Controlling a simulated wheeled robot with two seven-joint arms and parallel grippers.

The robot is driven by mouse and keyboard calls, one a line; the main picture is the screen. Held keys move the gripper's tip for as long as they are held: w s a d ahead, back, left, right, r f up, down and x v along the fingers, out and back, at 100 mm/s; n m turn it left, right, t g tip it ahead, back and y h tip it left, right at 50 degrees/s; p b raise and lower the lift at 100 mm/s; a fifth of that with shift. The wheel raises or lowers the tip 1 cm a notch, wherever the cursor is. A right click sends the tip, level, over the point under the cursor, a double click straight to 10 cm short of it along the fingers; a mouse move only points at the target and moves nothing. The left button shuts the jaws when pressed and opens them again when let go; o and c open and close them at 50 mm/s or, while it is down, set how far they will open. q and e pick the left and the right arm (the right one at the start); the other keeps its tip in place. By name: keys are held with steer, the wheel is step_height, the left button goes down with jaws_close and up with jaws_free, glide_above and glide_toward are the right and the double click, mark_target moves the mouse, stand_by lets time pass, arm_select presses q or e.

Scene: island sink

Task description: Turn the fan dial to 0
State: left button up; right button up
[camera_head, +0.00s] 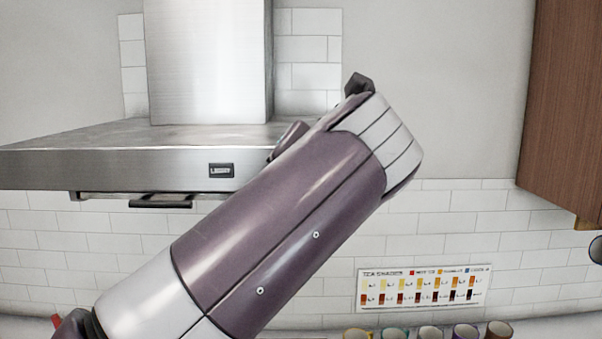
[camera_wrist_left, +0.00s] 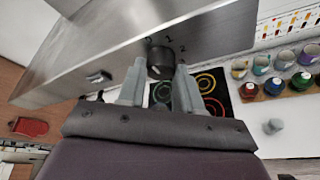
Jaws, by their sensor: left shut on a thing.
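The fan dial (camera_wrist_left: 160,60) is a dark round knob on the steel range hood, in the middle of the left wrist view. Small dark numbers, seemingly including 1 and 2, are printed on the steel beside it. Its setting is too small to tell. My left gripper (camera_wrist_left: 159,77) is shut on the dial, one grey finger on each side. In the head view my left arm crosses in front of the range hood (camera_head: 75,150) and hides the dial and fingertips. My right gripper is in neither view.
Several cups (camera_head: 430,333) stand below a tea chart (camera_head: 424,287) on the tiled wall. A black cooktop with coloured rings (camera_wrist_left: 215,90) lies beneath the hood. A brown cabinet (camera_head: 570,100) hangs at the right. A red item (camera_wrist_left: 29,127) lies at the left.

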arm_select(q)
steer(key=shift+f, duration=0.1)
steer(key=o, duration=1)
steer(key=v, duration=1.2)
steer(key=shift+s, duration=0.25)
